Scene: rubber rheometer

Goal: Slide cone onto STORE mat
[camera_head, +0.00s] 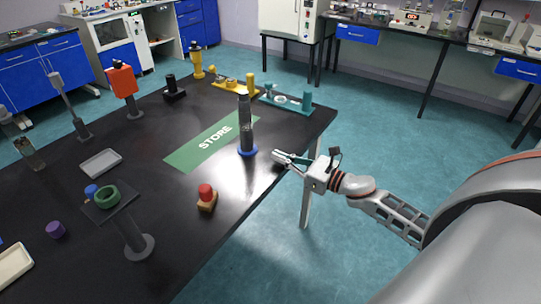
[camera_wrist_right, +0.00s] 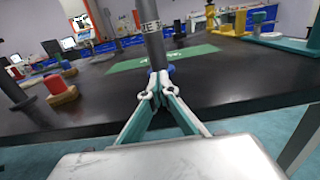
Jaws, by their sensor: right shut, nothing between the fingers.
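The cone looks to be the tall dark grey piece (camera_head: 246,122) with a blue foot, standing upright on the black table. Its foot is just off the right long edge of the green STORE mat (camera_head: 188,158). In the right wrist view the cone (camera_wrist_right: 154,42) rises straight ahead of the fingers, and the mat (camera_wrist_right: 125,66) lies behind it. My right gripper (camera_head: 276,155) is shut and empty at the table's edge, pointing at the cone's foot. In the wrist view its fingertips (camera_wrist_right: 157,88) overlap the foot; I cannot tell whether they touch. My left gripper is not in view.
A red-topped piece on a wooden block (camera_head: 206,198) stands near the front edge. A teal holder (camera_head: 288,102) and a yellow holder (camera_head: 232,86) sit at the far right corner. A grey tray (camera_head: 100,163) is left of the mat. The mat is bare.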

